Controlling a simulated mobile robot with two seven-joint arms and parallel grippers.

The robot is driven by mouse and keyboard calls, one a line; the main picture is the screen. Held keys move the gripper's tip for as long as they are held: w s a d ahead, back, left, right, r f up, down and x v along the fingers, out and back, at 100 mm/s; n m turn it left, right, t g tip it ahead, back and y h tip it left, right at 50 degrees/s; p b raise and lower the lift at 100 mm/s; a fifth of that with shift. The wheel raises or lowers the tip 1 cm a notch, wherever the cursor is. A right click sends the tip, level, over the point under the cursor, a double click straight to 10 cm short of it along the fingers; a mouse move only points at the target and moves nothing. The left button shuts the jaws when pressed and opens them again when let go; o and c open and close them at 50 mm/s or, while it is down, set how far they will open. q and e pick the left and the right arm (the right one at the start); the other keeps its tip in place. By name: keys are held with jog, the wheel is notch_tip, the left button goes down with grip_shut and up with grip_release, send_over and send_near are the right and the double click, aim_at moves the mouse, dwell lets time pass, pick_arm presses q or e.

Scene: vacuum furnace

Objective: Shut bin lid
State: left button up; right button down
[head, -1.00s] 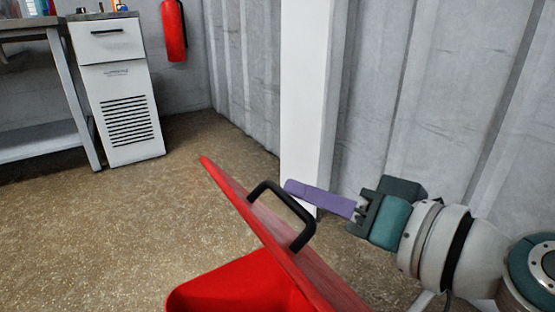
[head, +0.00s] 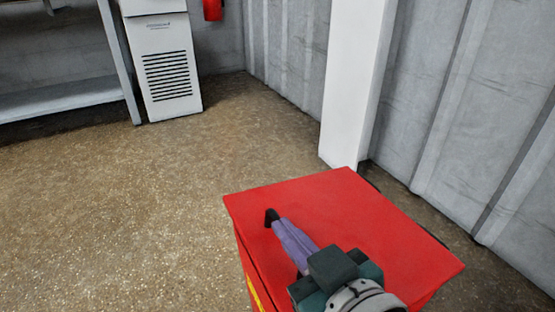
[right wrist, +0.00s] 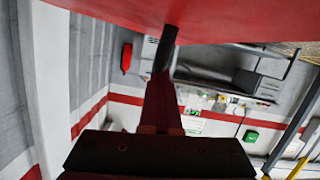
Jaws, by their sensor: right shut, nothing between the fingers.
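The red bin lid (head: 350,215) lies about flat over the red bin (head: 246,262) at the lower right of the head view. I cannot tell whether a small gap is left under its edge. My left gripper is not in view.
A white post (head: 350,90) and a grey corrugated wall (head: 430,120) stand behind the bin. A white cabinet (head: 168,65) and a grey workbench (head: 70,98) are at the back left. The floor (head: 130,210) left of the bin is clear.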

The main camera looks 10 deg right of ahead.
jog(key=shift+s+a+f+n+b, duration=0.1)
jog(key=shift+a+f+n+b, duration=0.1)
jog(key=shift+f, duration=0.45)
jog(key=shift+a+f+n+b, duration=0.1)
jog(key=shift+f+n+b, duration=0.1)
jog(key=shift+f, duration=0.4)
